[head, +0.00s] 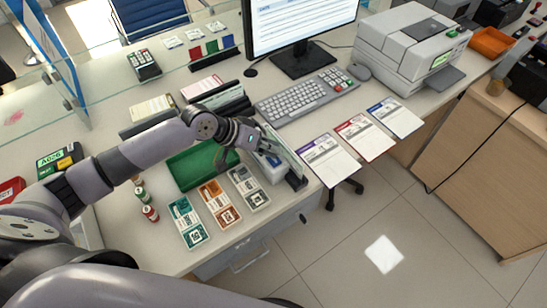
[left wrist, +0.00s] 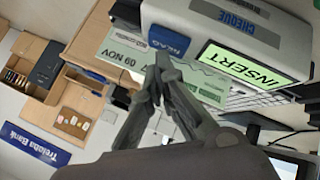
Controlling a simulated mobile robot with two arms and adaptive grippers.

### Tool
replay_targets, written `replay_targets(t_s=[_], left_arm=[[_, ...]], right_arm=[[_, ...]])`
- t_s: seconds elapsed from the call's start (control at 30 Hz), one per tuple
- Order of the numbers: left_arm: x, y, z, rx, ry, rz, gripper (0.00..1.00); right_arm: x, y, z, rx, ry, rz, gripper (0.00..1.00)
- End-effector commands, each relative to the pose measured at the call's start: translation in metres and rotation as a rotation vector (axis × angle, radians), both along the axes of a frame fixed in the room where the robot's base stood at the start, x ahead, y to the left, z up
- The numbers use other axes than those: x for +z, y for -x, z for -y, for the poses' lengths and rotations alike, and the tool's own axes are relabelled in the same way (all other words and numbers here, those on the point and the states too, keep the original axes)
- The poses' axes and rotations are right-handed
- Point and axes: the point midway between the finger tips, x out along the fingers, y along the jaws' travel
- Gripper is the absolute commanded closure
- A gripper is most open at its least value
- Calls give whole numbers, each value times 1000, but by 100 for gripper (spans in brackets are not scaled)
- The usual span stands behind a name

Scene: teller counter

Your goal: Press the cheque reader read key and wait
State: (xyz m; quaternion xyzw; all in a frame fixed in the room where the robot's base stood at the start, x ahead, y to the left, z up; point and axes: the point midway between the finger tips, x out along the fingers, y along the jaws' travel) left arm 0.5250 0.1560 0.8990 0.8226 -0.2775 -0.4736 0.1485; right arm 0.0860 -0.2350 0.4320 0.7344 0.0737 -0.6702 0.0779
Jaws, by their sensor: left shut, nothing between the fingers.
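The cheque reader (head: 272,172) is a small white and blue device at the counter's front edge, partly covered by my left gripper (head: 262,148). In the left wrist view its housing (left wrist: 225,15) appears turned over, with a blue read key (left wrist: 168,39) and a lit green display (left wrist: 254,64) reading INSERT. A pale green cheque (left wrist: 125,58) with "09 NOV" on it shows beside the reader, behind my fingers. My left gripper (left wrist: 162,62) is shut and empty, its tips just short of or at the read key; I cannot tell whether they touch. My right gripper is out of view.
A green tray (head: 185,170) and several banknote stacks (head: 219,203) lie left of the reader. A keyboard (head: 305,97), a monitor (head: 298,25) and a printer (head: 410,50) stand behind. Three forms (head: 327,160) lie to the right. A glass screen stands at left.

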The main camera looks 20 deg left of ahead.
Motion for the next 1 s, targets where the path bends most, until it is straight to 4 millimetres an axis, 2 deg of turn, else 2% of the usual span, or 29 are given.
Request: replay_targets(t_s=[1.0], left_arm=[[-9, 0, 0, -1, -1, -2, 100]], right_arm=[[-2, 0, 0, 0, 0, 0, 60]])
